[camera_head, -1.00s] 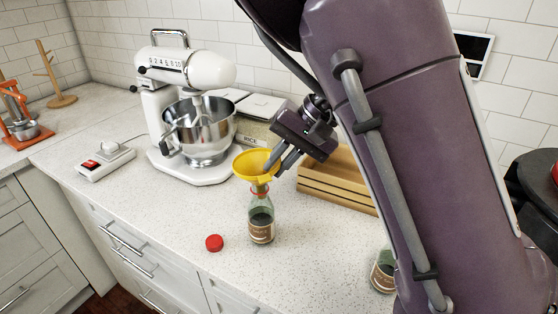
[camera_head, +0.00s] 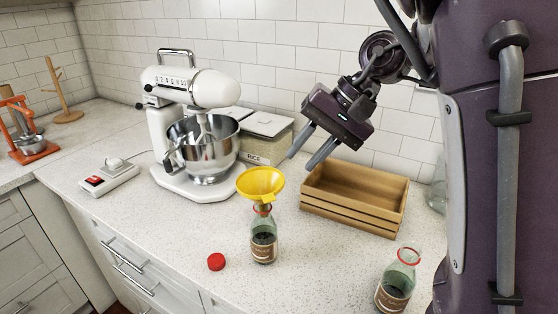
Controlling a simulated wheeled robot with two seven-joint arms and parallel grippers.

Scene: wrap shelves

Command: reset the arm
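My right gripper (camera_head: 311,148) hangs in the air above the counter, up and right of the yellow funnel. Its two grey fingers are apart with nothing between them. The yellow funnel (camera_head: 261,183) sits upright in the mouth of a glass bottle (camera_head: 264,240) that holds dark liquid. The gripper is clear of the funnel. A second bottle (camera_head: 393,285) with a red ring at its open mouth stands at the front right, close to my arm. A red cap (camera_head: 216,262) lies on the counter left of the first bottle. My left gripper is not in view.
An empty-looking wooden crate (camera_head: 352,215) stands behind and right of the funnel. A white stand mixer (camera_head: 192,130) with a steel bowl, a rice container (camera_head: 262,140) and a white scale-like device (camera_head: 108,178) stand to the left. The counter between the two bottles is clear.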

